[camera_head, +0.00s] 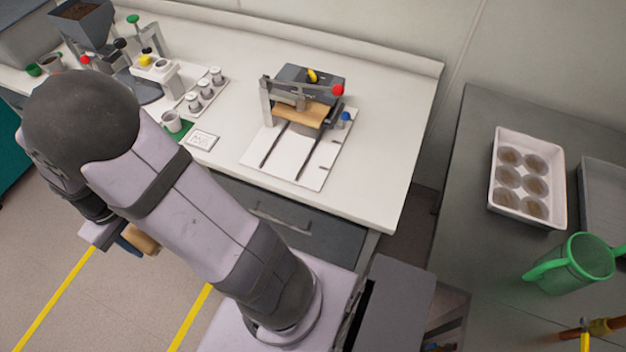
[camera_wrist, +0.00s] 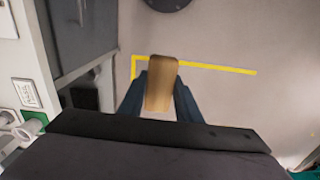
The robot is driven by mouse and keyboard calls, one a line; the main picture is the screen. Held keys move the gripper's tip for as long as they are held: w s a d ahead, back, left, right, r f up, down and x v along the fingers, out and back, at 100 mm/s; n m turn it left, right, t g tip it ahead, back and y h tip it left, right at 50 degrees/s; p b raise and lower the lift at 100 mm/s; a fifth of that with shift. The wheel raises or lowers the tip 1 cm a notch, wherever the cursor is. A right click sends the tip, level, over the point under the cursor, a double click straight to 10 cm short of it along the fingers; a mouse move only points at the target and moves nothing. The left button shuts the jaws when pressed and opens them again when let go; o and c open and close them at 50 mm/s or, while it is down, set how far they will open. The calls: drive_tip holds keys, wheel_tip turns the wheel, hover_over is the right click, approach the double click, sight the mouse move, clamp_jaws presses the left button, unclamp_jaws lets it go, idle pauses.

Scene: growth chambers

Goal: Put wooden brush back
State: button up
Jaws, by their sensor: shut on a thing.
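My gripper (camera_wrist: 160,98) is shut on the wooden brush (camera_wrist: 162,80), whose tan block stands between the two dark blue fingers in the wrist view; no bristles show. In the head view my gripper (camera_head: 126,242) is low at the left, in front of the bench and above the floor. The brush (camera_head: 146,239) shows there as a small tan piece, partly hidden by my arm.
The white bench (camera_head: 385,120) carries a device with a wooden bar (camera_head: 302,112) on a white board (camera_head: 315,178). Cups (camera_head: 196,102), a small sign (camera_head: 203,141) and a hopper (camera_head: 82,20) stand left. A grey table (camera_head: 455,190) holds a white tray (camera_head: 530,220) and green jug (camera_head: 572,268).

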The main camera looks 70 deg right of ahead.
drive_tip(key=s+d+f+m+b, duration=0.1)
drive_tip(key=s+d+m, duration=0.25)
drive_tip(key=d, duration=0.95)
drive_tip(key=m+b, duration=0.4)
drive_tip(key=m, duration=1)
approach(348, 190)
drive_tip(key=shift+f+p, duration=1.5)
drive_tip(key=shift+f, duration=1.55)
drive_tip(key=shift+f, duration=0.1)
drive_tip(key=shift+f, duration=0.15)
drive_tip(key=o, duration=1.1)
